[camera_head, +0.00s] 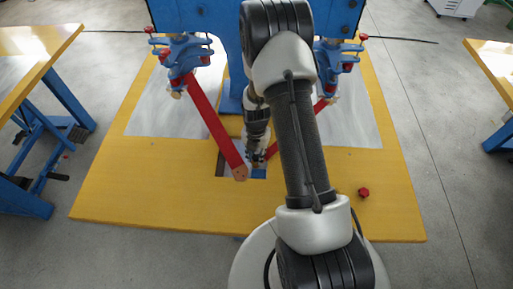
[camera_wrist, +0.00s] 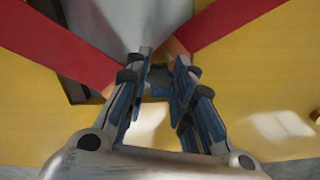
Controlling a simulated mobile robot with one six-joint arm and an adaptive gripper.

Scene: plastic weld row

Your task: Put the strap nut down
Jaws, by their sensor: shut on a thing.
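My gripper (camera_head: 258,162) is low over the dark-edged opening in the yellow table top, between the lower ends of two red straps. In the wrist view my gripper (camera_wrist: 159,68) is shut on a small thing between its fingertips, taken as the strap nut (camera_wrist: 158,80). It looks dark blue-grey, and its shape is mostly hidden by the fingers. I cannot tell whether it touches anything below. The left red strap (camera_head: 213,127) slants down to the opening. The right red strap (camera_head: 290,137) is partly hidden behind my arm.
A red knob-like nut (camera_head: 364,193) lies on the yellow table top (camera_head: 150,200) at the right. Blue clamps (camera_head: 187,52) hold the straps' upper ends by a blue column. The table's front left is bare. Other benches stand at left (camera_head: 30,42) and right.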

